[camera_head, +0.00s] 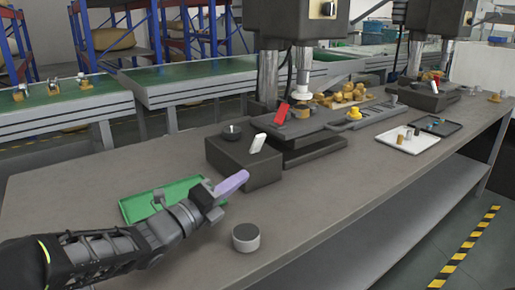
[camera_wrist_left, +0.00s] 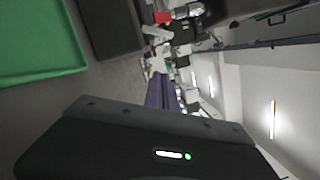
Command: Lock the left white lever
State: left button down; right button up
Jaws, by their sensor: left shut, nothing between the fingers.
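The left white lever (camera_head: 258,143) stands tilted up at the right end of a dark box (camera_head: 232,162) on the workbench. In the left wrist view the white lever (camera_wrist_left: 157,33) shows near the top, beside the dark box (camera_wrist_left: 112,28). My left gripper (camera_head: 232,182) comes in from the left, its purple fingers shut and empty. It is apart from the lever, in front of and below it. The closed fingers also show in the left wrist view (camera_wrist_left: 160,92). My right gripper is in neither view.
A red lever (camera_head: 281,115) stands just behind the white one. A green tray (camera_head: 150,204) lies partly behind my left arm. A grey round part (camera_head: 245,238) stands near the bench's front edge. A white tray (camera_head: 408,141) lies to the right. The front right bench top is clear.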

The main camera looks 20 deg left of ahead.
aim_at(262, 138)
pick_arm(q)
jog(key=shift+w+d+r+p, duration=0.15)
jog(key=shift+w+d+r, duration=0.25)
jog(key=shift+w, duration=1.45)
jog(key=shift+w+d+r+p, duration=0.2)
jog(key=shift+w+r, duration=0.45)
jog(key=shift+w, duration=1.15)
jog(key=shift+w+d+r+p, duration=0.2)
jog(key=shift+w+r, duration=0.3)
jog(key=shift+w, duration=1.35)
jog(key=shift+w+r+n+p, duration=0.1)
jog(key=shift+r+n+p, duration=0.2)
jog(key=shift+n+p, duration=0.35)
jog(key=shift+w+a+r+n+y+p, duration=0.15)
jog(key=shift+a+r+n+y+p, duration=0.2)
jog(key=shift+n+p, duration=0.45)
jog(key=n+p, duration=0.1)
jog(key=p, duration=0.1)
jog(key=r+n+g+p, duration=0.1)
jog(key=n+p, duration=0.1)
jog(key=w+a+n+p, duration=0.1)
jog(key=p, duration=0.1)
jog(key=shift+w+a+r+n, duration=0.1)
jog(key=shift+r+n, duration=0.15)
jog(key=shift+r, duration=0.1)
jog(key=shift+a+f+n+g+y, duration=0.1)
jog(key=shift+f+n+g+y, duration=0.15)
jog(key=shift+f+n+g, duration=0.1)
jog(key=shift+f, duration=0.1)
